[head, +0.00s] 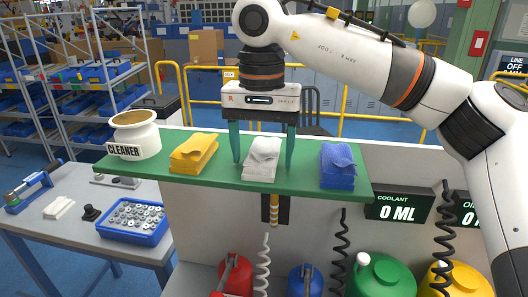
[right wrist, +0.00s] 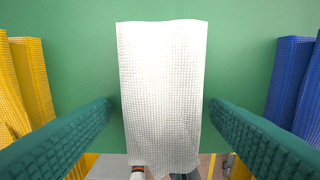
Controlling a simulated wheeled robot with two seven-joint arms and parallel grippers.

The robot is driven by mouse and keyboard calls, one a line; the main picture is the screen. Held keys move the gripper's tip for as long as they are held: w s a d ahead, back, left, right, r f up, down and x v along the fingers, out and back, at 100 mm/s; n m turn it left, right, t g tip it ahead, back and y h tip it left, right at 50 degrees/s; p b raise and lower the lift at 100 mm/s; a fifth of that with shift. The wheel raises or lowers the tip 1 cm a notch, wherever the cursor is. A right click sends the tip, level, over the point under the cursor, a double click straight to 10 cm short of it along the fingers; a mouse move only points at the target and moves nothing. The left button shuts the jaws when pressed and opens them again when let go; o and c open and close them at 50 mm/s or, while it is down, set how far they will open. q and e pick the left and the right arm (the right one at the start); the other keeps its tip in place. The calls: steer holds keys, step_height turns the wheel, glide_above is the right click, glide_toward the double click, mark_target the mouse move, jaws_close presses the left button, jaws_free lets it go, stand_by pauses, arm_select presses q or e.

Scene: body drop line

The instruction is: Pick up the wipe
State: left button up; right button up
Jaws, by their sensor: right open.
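Three folded wipe stacks sit in a row on the green shelf: yellow (head: 194,152), white (head: 262,158) and blue (head: 338,165). My right gripper (head: 262,166) points down over the white stack, its two teal fingers open and apart on either side of it. In the right wrist view the white wipe (right wrist: 162,90) lies between the open fingers (right wrist: 162,125), with a gap on both sides. The yellow wipes (right wrist: 22,85) and blue wipes (right wrist: 295,85) show at the edges. My left gripper is not in view.
A white cleaner pot (head: 135,138) stands at the left end of the green shelf (head: 300,182). Below hang coiled hoses above red, blue, green and yellow containers. A side table (head: 100,190) at left holds a blue tray of metal parts (head: 134,240).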

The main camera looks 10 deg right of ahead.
mark_target(263, 148)
steer(key=shift+s, duration=0.1)
steer(key=c, duration=1.1)
steer(key=shift+o, duration=0.2)
step_height(263, 148, up, 10)
steer(key=shift+p, duration=0.3)
steer(key=o, duration=0.4)
steer(key=c, duration=0.3)
